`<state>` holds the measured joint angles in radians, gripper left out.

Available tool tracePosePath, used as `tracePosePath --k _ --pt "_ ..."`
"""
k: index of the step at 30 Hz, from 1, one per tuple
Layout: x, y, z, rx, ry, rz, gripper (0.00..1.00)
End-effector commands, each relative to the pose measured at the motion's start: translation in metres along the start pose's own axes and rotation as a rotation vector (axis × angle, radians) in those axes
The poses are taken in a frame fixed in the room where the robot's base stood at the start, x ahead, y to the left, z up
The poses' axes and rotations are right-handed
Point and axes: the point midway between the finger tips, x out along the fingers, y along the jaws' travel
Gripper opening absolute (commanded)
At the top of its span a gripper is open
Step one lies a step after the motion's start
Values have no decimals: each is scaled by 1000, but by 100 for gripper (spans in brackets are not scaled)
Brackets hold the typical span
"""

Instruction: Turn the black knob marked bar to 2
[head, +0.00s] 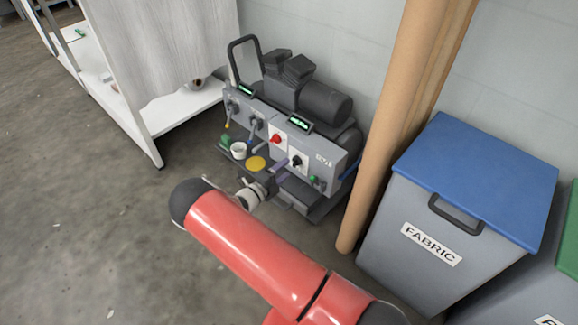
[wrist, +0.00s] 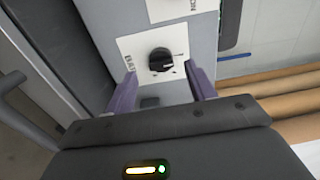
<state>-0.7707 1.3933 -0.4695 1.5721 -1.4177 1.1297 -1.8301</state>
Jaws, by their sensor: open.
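The black knob (wrist: 160,60) sits on a white plate lettered BAR, which appears turned sideways in the wrist view. The small marks around it are too small to read surely, so I cannot tell its setting. I cannot tell whether the fingertips reach as far as the knob's face. In the head view my gripper (head: 281,166) is partly hidden by its own wrist.
Cardboard tubes (head: 385,130) and a FABRIC bin (head: 430,245) stand right. Floor at left is clear.

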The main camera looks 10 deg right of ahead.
Motion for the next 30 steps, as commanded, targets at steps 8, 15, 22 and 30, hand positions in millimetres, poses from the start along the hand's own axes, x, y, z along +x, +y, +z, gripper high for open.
tracePosePath --k 8,15,22,30 --pt "-37 0 0 -1 0 -1 55" --pt "-41 0 0 -1 1 -1 55" --pt "-41 0 0 -1 1 -1 55" --pt "-34 -23 -9 110 72 39 55"
